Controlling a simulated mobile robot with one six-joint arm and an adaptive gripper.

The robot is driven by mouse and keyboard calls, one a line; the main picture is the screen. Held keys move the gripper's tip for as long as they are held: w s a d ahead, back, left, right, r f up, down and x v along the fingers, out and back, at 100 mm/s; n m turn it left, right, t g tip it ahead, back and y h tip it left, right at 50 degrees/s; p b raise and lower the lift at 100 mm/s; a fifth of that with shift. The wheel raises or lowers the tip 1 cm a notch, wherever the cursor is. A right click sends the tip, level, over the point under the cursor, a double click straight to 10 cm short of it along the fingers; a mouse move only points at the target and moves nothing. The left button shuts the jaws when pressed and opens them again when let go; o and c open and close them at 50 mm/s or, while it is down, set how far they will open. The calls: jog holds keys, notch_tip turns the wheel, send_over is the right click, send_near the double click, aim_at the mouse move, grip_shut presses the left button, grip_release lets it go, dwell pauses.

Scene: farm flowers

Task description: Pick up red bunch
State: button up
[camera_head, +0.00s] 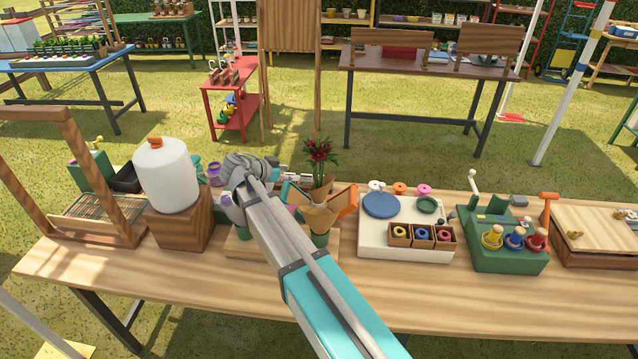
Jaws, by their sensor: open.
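The red bunch (320,152) has dark red flowers and green leaves. Its stems are wrapped in brown paper (318,214), and it stands upright on the wooden table in what looks like a holder with orange flaps (347,201). My gripper (300,178) is open, just left of the stems and seemingly behind my forearm's end. Whether its fingers touch the stems cannot be told. My arm hides part of the holder's base and the area to its left.
A white roll on a wooden block (180,228) and a wooden frame (75,130) stand left. To the right are a white board with spools (380,240), a green tool stand (497,258) and a wooden box (600,225). The table's front strip (480,310) is clear.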

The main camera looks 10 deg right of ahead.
aim_at(318, 174)
jog(key=b+x, duration=0.3)
jog(key=x, duration=0.4)
jog(key=shift+d, duration=0.15)
jog(key=shift+b+x, duration=1.3)
jog(key=shift+x, duration=1.35)
grip_shut()
